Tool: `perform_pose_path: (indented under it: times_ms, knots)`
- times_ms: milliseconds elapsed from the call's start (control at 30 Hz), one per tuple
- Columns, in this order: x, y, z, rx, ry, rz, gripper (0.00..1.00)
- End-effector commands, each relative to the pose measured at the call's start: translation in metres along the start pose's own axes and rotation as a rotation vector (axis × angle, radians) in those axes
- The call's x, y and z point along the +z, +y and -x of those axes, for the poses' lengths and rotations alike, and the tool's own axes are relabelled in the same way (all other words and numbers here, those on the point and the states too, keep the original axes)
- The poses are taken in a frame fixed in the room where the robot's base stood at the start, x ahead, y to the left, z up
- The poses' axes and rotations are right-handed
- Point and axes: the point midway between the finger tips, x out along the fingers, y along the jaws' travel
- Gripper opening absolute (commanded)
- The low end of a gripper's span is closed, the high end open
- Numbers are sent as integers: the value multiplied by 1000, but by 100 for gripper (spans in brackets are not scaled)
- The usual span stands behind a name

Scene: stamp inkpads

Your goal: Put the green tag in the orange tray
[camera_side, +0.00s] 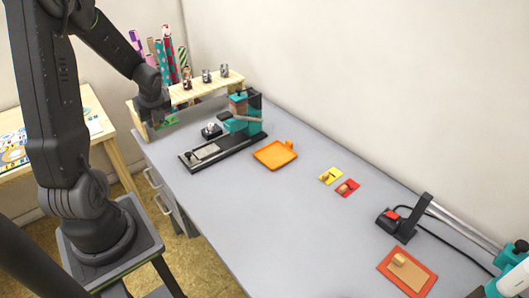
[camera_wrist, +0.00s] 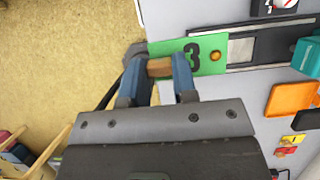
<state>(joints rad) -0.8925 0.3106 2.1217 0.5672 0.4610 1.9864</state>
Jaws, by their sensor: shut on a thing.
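My gripper (camera_wrist: 160,72) is shut on the wooden block of the green tag (camera_wrist: 204,54), a flat green plate with a black 3 and an orange dot. In the side view my gripper (camera_side: 158,116) is at the table's far left end, with the green tag (camera_side: 171,120) partly hidden beside it. The orange tray (camera_side: 275,155) is a shallow square with a small tab, lying empty on the grey table to the right. It also shows at the right of the wrist view (camera_wrist: 288,99).
A black and teal stamp press (camera_side: 222,143) stands between my gripper and the tray. A wooden rack (camera_side: 205,88) with rolls is behind. Yellow (camera_side: 327,176) and red (camera_side: 346,188) tags lie right of the tray. An orange-red plate (camera_side: 422,276) and a black device (camera_side: 398,225) are farther right.

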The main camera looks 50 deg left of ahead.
Motion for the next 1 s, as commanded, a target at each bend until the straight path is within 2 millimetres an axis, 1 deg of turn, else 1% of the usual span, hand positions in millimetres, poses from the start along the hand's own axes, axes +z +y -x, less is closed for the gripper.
perform_pose_path:
  times_ms: [100,400,500,667,767,867,967,1000]
  knots:
    - [11,0,24,-4,-6,3,10]
    - [32,-2,78,-3,-3,0,10]
    - [29,-25,77,-2,6,-8,10]
    - [23,-60,81,-3,11,-11,10]
    - [17,-84,85,-3,15,-12,10]
    - [7,-114,91,-4,17,-13,10]
    - [-11,-150,99,-3,19,-15,10]
    - [-21,-167,103,-3,19,-16,10]
